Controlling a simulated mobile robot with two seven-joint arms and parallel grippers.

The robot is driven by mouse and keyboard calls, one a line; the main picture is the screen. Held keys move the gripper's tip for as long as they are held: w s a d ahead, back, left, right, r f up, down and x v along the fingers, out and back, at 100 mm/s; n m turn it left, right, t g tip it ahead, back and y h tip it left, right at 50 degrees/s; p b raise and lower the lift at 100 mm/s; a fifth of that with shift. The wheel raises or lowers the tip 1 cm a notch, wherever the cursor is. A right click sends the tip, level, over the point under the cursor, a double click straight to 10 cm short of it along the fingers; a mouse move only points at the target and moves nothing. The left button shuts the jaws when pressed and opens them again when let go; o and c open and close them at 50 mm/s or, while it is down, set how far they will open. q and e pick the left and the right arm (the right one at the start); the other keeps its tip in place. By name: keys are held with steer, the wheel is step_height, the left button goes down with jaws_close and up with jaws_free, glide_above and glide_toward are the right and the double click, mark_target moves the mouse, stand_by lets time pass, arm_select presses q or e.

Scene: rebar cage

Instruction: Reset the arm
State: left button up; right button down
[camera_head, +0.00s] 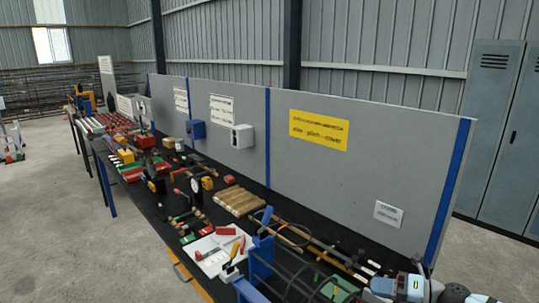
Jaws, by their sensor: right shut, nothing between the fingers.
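My right arm comes in at the bottom right corner, low over the near end of the black workbench (150,215). Its end, with the right gripper (378,288), is partly cut off by the lower picture edge. The fingers are small and hard to make out; the gripper looks shut with nothing held. My left arm and gripper do not show.
A grey panel (380,150) with a yellow sign (319,134) runs behind the bench. A blue frame (262,257), a white tray (208,262), wooden blocks (240,200) and several tools crowd the bench. Open concrete floor (45,220) lies left; lockers (500,130) stand right.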

steer(key=s+a+f+m+t+h, duration=0.1)
steer(key=s+a+m+t+h, duration=0.6)
steer(key=m, duration=1)
steer(key=s+d+f+m+g+h, duration=0.1)
steer(key=s+f+m+g+h, duration=0.25)
steer(key=s, duration=0.55)
steer(key=s+d+f+m+g+h, duration=0.15)
steer(key=s+m+g, duration=0.25)
steer(key=s+m, duration=0.4)
steer(key=s+f+m+g+h, duration=0.2)
steer(key=s+f+m+g, duration=0.15)
steer(key=s, duration=0.55)
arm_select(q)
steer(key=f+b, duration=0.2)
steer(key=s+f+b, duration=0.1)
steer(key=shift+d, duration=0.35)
arm_select(e)
steer(key=w+a+f+t+y, duration=0.1)
steer(key=w+a+f+t, duration=0.1)
steer(key=f, duration=0.6)
steer(key=w+a+f+t+y, duration=0.2)
steer(key=w+a+f+t, duration=0.1)
steer(key=f, duration=0.5)
steer(key=shift+w+a+n+t, duration=0.35)
steer(key=shift+a+t, duration=0.3)
steer(key=shift+t, duration=0.15)
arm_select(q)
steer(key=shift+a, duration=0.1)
